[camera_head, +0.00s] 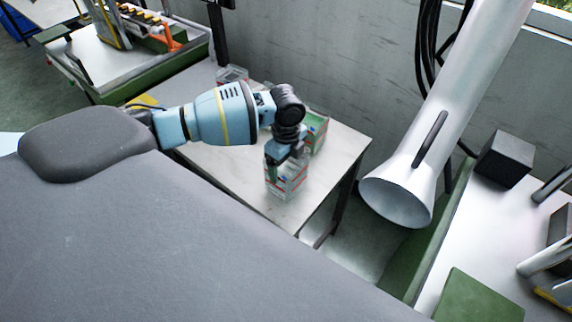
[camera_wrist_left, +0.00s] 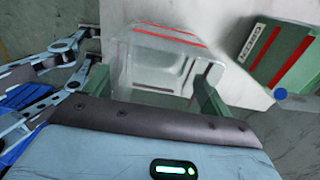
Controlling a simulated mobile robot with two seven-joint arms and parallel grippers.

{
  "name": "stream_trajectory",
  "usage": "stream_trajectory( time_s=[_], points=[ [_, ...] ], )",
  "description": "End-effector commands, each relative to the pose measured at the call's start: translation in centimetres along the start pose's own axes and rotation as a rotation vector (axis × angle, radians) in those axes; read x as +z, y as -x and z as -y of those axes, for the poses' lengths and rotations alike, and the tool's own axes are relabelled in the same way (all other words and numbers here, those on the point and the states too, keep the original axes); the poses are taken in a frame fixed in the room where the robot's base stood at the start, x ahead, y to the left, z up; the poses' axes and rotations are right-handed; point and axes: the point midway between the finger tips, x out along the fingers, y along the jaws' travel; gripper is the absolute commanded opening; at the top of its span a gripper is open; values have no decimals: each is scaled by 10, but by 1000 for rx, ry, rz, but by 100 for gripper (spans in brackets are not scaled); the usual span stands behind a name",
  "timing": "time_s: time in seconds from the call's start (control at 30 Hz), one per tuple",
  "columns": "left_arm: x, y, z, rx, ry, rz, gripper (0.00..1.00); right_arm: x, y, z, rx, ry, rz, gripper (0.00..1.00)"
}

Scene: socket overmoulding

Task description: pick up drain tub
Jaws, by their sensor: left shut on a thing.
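A clear, see-through tub with red stripes (camera_head: 286,182), taken as the drain tub, is at the front part of the pale table in the head view. It fills the upper middle of the left wrist view (camera_wrist_left: 160,55). My left gripper (camera_head: 284,158) comes down over it from above. Its two green fingers (camera_wrist_left: 153,84) stand on either side of the tub and are shut on it. I cannot tell whether the tub touches the table. My right gripper is not in view.
A green tub with a red stripe (camera_wrist_left: 285,58) stands close beside the held tub, behind my wrist in the head view (camera_head: 317,130). Another clear tub (camera_head: 232,74) is at the table's back. The pale table (camera_head: 340,150) is bare at right. A wide white funnel-ended pipe (camera_head: 400,195) hangs beyond it.

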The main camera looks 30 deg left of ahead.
Motion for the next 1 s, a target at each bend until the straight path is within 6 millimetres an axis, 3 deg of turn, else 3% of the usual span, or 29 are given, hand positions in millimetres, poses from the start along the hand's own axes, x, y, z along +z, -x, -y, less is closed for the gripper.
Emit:
stream_trajectory(
  time_s=[0.17, 0.7, 1.0],
  points=[
    [0, 26, 1, -3, -1, -1, 48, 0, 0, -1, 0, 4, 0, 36],
    [-6, 38, -118, 0, -1, 2, 48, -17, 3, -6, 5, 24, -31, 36],
    [-9, 40, -154, 0, 0, 1, 48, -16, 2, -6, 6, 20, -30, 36]
  ],
)
